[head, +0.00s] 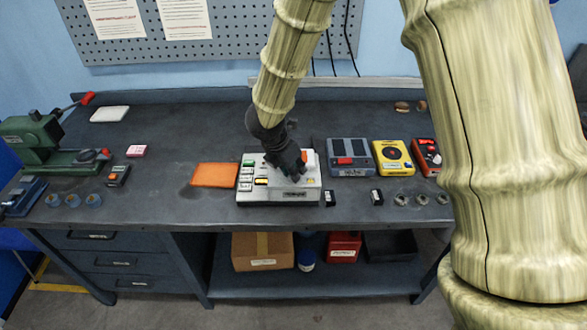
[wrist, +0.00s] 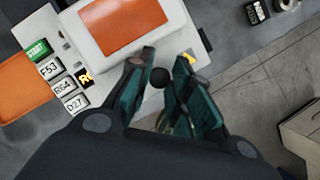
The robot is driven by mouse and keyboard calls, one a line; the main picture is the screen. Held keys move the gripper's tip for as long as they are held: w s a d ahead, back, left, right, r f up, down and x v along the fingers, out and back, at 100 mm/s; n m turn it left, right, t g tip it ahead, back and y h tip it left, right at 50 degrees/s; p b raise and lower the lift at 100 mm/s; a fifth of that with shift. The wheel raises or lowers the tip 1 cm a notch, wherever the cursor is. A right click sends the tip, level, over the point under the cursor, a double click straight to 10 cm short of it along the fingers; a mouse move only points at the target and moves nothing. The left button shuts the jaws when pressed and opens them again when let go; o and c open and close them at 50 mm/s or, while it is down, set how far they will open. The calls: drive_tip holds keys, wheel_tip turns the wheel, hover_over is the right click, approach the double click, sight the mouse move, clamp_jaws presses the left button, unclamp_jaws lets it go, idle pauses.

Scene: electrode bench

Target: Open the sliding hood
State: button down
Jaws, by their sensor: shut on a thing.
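The white device (head: 270,196) stands near the front edge of the bench, with a column of labelled buttons on its left side. In the wrist view its hood shows as an orange panel in a white frame (wrist: 125,22). A black round knob (wrist: 160,77) sits at the hood's near edge, between my fingertips. My gripper (head: 290,172) is over the device and shut on the knob; it also shows in the wrist view (wrist: 158,82). In the head view my gripper hides most of the hood, so I cannot tell how far it is open.
An orange mat (head: 215,175) lies left of the device. Grey (head: 350,158), yellow (head: 393,158) and red (head: 426,154) units stand to the right. Small black blocks (head: 330,198) lie along the front edge. A green press (head: 35,140) stands at far left.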

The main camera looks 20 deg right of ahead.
drive_tip(key=w+d, duration=0.1)
drive_tip(key=w, duration=0.2)
drive_tip(key=w+d, duration=0.1)
drive_tip(key=w, duration=0.3)
drive_tip(key=w+d+b, duration=0.1)
drive_tip(key=w, duration=0.2)
drive_tip(key=shift+w, duration=0.25)
drive_tip(key=c, duration=1.3)
unclamp_jaws()
drive_tip(key=shift+s, duration=0.1)
drive_tip(key=v, duration=1.2)
